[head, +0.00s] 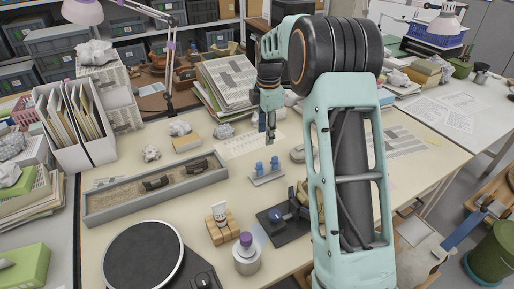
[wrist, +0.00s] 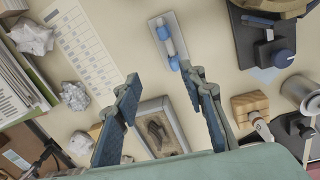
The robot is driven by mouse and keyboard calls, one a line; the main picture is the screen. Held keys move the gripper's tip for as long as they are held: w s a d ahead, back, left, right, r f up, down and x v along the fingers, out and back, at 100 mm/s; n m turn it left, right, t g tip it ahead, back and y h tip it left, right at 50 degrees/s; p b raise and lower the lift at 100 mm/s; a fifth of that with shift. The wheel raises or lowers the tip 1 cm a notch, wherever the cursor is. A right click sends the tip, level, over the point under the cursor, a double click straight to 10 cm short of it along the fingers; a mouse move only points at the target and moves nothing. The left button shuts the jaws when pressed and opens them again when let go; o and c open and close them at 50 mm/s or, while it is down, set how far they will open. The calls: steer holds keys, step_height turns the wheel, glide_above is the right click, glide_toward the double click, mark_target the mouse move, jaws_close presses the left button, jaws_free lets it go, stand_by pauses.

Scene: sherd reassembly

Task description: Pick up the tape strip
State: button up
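Two small blue pieces, which look like tape strips, stand on a narrow grey bar (head: 268,178) in mid-table. In the head view the left blue piece (head: 259,167) and the right blue piece (head: 274,163) are side by side. The wrist view shows the bar (wrist: 171,20) at top centre, with one blue piece (wrist: 163,33) farther out and the other (wrist: 173,63) nearer the fingertips. My gripper (head: 270,137) is above the table, behind the bar in the head view. In the wrist view my gripper (wrist: 163,82) has its fingers wide apart, with nothing held.
A long grey sand tray (head: 155,187) lies left of the bar.

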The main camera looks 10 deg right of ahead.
mark_target(259, 163)
steer(key=f, duration=0.1)
steer(key=s+f+n, duration=0.1)
steer(key=a+f+g, duration=0.1)
steer(key=shift+s+f, duration=0.2)
steer(key=shift+s, duration=0.05)
step_height(259, 163, down, 5)
steer(key=shift+s+a+r, duration=0.1)
steer(key=shift+s+r, duration=0.05)
steer(key=f, duration=0.3)
steer(key=a+f, duration=0.1)
steer(key=f, duration=0.1)
steer(key=shift+w+f+b, duration=0.25)
steer(key=shift+b, duration=0.05)
steer(key=c, duration=0.8)
